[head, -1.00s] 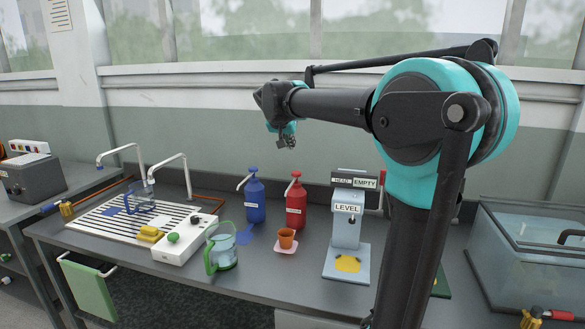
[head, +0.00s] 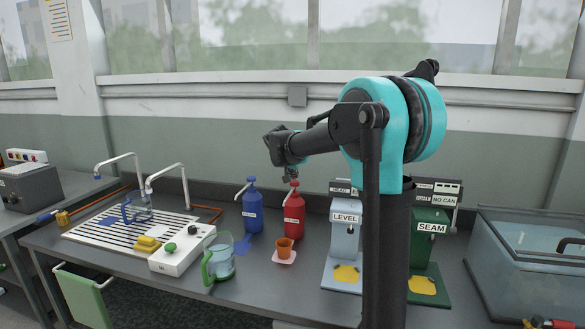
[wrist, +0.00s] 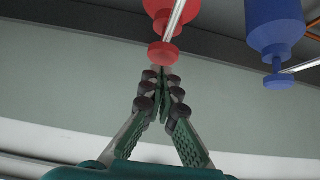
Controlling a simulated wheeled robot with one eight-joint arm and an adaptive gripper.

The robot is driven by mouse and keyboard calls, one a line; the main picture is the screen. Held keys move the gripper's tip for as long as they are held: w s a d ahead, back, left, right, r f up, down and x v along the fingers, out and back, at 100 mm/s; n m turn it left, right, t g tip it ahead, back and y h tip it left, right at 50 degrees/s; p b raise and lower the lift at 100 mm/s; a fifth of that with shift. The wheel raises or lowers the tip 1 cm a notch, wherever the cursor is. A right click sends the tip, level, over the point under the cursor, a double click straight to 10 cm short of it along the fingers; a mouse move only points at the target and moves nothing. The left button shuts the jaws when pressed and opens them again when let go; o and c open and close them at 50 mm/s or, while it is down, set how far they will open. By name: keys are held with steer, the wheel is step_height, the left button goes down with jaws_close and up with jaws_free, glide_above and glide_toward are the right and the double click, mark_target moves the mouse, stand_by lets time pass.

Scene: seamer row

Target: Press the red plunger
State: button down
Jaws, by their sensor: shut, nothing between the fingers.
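The red pump bottle (head: 294,213) stands on the bench, with its red plunger (head: 294,184) and pale spout on top. My gripper (head: 292,175) is shut and empty, right over the plunger head. In the wrist view the closed fingertips (wrist: 163,78) point at the round red plunger head (wrist: 163,53), very close to it. I cannot tell whether they touch. The plunger stands up from the bottle, and part of the bottle is cut off at the top of the wrist view.
A blue pump bottle (head: 253,210) stands just left of the red one. An orange cup (head: 284,247) on a pink mat is in front. A glass jug (head: 219,258) is at front left. The LEVEL machine (head: 345,240) and green SEAM machine (head: 430,245) stand to the right.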

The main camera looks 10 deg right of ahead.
mark_target(294, 183)
steer(key=shift+f, duration=0.35)
steer(key=shift+f, duration=0.1)
steer(key=shift+f, duration=1.1)
steer(key=shift+s, duration=0.1)
